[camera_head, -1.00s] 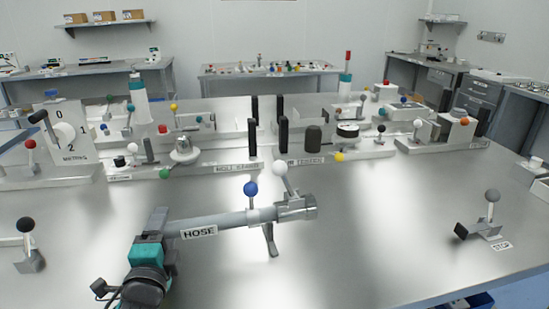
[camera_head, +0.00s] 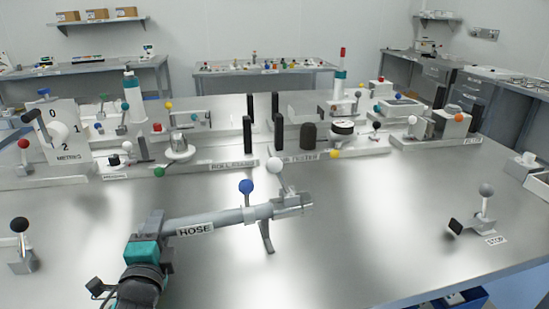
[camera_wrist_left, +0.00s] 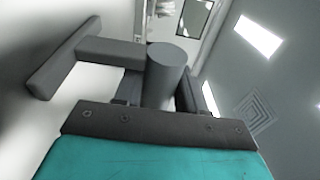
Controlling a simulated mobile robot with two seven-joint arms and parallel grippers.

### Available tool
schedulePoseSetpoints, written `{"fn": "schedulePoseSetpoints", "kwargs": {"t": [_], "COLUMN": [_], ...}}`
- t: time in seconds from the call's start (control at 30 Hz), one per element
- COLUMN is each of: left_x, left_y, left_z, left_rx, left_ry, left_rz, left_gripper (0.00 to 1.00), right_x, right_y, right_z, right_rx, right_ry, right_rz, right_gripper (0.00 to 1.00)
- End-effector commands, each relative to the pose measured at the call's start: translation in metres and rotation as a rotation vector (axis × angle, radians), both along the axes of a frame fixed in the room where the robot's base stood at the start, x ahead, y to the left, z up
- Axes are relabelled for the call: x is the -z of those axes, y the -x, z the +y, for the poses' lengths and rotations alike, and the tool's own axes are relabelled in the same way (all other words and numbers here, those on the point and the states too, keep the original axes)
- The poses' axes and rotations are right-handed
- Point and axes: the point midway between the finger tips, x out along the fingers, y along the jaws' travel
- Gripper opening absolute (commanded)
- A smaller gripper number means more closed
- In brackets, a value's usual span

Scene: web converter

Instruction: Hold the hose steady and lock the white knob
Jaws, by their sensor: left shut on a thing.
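The grey hose (camera_head: 230,219), labelled HOSE, is a straight tube above the steel table. It slants up to the right toward a metal end fitting (camera_head: 293,204). The white knob (camera_head: 274,165) sits on a short tilted lever at that fitting. A blue knob (camera_head: 246,187) stands upright on the tube, left of the white one. My left gripper (camera_head: 156,224) is shut on the hose's near left end. The left wrist view shows the grey tube end (camera_wrist_left: 168,75) between the dark fingers. My right gripper is not in view.
A row of fixtures with levers and black posts (camera_head: 248,137) stands behind the hose. A black-knobbed lever (camera_head: 20,226) is at the left, and a grey-knobbed STOP lever (camera_head: 486,190) is at the right. The table between the hose and the STOP lever is clear.

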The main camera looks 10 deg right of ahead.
Motion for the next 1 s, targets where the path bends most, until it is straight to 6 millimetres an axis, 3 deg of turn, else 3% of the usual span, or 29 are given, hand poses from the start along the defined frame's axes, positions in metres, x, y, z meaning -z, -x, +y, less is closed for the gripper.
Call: {"fn": "schedulePoseSetpoints", "kwargs": {"t": [0.57,1.0], "left_x": [-0.0032,0.0061], "left_y": [-0.0005,-0.0001], "left_z": [-0.0001,-0.0003], "left_rx": [0.001,0.001], "left_ry": [0.008,0.006], "left_rz": [-0.007,0.000], "left_gripper": [0.00,0.00], "right_x": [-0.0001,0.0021], "right_y": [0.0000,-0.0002], "right_z": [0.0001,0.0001], "right_rx": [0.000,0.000], "right_ry": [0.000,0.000], "right_rz": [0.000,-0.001], "right_gripper": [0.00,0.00]}}
